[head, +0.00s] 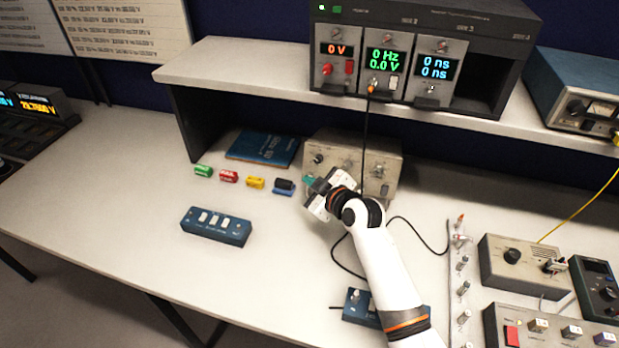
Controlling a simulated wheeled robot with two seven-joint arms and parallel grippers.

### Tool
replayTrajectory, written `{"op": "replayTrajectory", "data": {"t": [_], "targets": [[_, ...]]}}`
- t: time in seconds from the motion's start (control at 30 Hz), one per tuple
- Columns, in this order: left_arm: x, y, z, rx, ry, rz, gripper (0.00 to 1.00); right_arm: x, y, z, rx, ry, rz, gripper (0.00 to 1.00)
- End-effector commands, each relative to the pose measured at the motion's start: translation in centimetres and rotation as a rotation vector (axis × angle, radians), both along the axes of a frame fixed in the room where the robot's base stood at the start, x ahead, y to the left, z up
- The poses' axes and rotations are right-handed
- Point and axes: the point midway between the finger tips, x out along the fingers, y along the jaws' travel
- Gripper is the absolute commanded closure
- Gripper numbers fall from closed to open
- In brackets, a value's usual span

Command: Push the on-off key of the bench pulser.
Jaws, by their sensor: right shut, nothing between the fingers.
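No label that I can read marks the bench pulser. A beige box with knobs (390,160) stands on the bench under the shelf and may be it; my right gripper and wrist hide part of its front, and I cannot make out an on-off key. My right gripper (314,187) is shut and empty, in front of the box's left part, pointing left. I cannot tell whether it touches anything. A module reading 0 Hz and 0.0 V (384,62) sits in the dark rack on the shelf. My left gripper is not in view.
Several small coloured cylinders, such as the red one (228,176), lie left of my gripper. A blue switch box (215,227) and a blue book (262,149) lie nearby. A black cable (365,140) hangs from the rack.

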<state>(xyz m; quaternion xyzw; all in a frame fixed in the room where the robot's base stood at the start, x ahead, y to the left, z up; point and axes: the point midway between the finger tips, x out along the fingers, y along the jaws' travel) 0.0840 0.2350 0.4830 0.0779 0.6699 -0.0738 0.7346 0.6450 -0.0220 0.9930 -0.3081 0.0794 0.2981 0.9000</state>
Motion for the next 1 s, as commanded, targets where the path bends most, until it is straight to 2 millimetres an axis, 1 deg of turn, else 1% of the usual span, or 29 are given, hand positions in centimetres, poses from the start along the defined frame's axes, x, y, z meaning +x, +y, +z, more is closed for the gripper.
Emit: {"op": "replayTrajectory", "data": {"t": [0.1, 0.67, 0.87, 1.0], "targets": [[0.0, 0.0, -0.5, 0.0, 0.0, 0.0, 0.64, 0.4, -0.2, -0.3, -0.002, -0.001, -0.001, 1.0], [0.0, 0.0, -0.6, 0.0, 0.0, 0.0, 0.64, 0.7, -0.2, -0.3, -0.001, 0.0, 0.0, 1.0], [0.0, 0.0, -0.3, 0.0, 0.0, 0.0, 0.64, 0.5, -0.2, -0.2, -0.001, 0.0, 0.0, 1.0], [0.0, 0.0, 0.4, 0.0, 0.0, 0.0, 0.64, 0.1, -0.1, 0.2, -0.001, 0.0, 0.0, 1.0]]}}
